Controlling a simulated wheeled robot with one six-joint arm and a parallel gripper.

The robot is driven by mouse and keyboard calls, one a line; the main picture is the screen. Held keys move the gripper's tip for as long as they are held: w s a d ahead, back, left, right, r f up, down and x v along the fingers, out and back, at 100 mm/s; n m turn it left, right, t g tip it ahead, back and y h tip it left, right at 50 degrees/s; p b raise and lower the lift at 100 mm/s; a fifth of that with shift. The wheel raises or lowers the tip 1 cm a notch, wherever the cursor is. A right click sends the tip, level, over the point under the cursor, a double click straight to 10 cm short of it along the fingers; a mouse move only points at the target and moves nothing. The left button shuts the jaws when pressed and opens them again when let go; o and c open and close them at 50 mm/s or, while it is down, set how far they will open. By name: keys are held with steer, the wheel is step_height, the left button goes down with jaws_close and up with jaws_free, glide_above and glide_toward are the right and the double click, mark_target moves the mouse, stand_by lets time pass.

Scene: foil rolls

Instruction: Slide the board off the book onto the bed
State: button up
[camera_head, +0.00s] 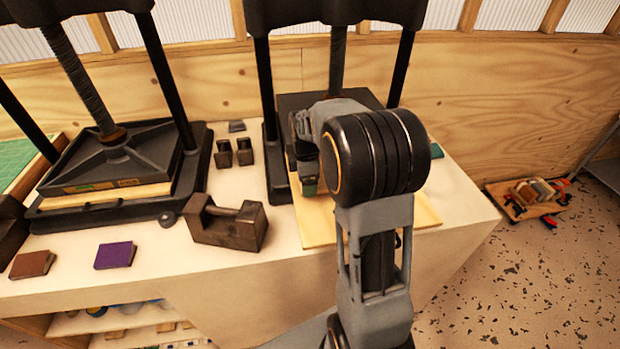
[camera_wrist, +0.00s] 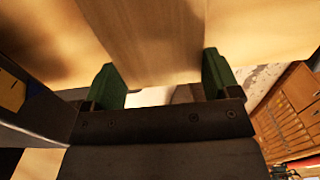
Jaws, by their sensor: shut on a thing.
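A pale wooden board (camera_head: 318,232) sticks out at the front of the right-hand press, its right corner showing past my arm. My arm hides the rest, and I cannot make out the book or what touches the board underneath.
A second press (camera_head: 110,165) stands at left with a pale board under its platen.

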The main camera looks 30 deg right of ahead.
stand_by(0.3)
steer(key=o, duration=0.8)
steer(key=shift+a, duration=0.1)
step_height(320, 180, up, 14)
steer(key=shift+f, duration=0.1)
stand_by(0.5)
